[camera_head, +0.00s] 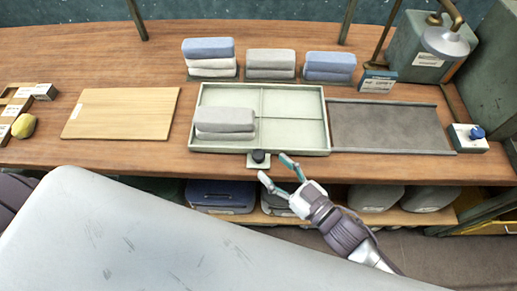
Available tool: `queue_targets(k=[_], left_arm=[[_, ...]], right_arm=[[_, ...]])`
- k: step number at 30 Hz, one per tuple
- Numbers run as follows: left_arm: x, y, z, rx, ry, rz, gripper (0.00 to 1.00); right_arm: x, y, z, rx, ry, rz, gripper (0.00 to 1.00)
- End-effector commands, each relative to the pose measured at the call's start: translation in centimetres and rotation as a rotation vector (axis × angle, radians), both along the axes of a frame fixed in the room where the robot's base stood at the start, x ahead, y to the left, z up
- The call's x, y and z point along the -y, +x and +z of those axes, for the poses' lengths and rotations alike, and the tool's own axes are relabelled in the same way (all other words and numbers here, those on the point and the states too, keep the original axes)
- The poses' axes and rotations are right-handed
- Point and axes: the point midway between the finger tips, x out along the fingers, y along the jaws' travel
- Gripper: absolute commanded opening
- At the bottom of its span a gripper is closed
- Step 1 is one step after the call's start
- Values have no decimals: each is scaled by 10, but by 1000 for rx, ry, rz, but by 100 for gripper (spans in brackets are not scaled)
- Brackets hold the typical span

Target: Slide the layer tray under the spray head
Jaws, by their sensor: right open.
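The pale green layer tray (293,104) lies on the wooden table, divided into compartments by thin ridges. A folded grey stack (225,121) sits in its left part; the right part is bare. A black knob (259,156) on a small pale block is at the tray's front edge. The round metal spray head (445,42) hangs from a bent pipe at the far right, beyond a grey railed bed (388,127). The tray is left of this bed. My right gripper (278,173) is open and empty, just right of and in front of the knob. My left gripper is not in view.
Folded stacks (208,58), (271,64), (330,67) stand behind the tray. A wooden board (121,113) lies left. A blue knob on a white box (470,137) is right of the bed. The bed's surface is clear. My pale body part covers the lower left.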

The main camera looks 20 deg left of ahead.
Motion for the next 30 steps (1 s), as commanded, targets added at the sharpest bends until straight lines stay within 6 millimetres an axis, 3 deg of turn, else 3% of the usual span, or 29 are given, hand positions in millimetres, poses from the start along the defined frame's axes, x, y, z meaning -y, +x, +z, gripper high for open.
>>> queue_targets(k=[3,9,22,30], left_arm=[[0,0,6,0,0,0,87],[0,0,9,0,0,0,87],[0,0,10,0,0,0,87],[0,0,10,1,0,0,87]], right_arm=[[-23,12,3,1,3,0,59],[-46,26,1,1,0,0,59],[-55,30,0,0,0,0,59],[-55,30,0,0,0,0,16]])
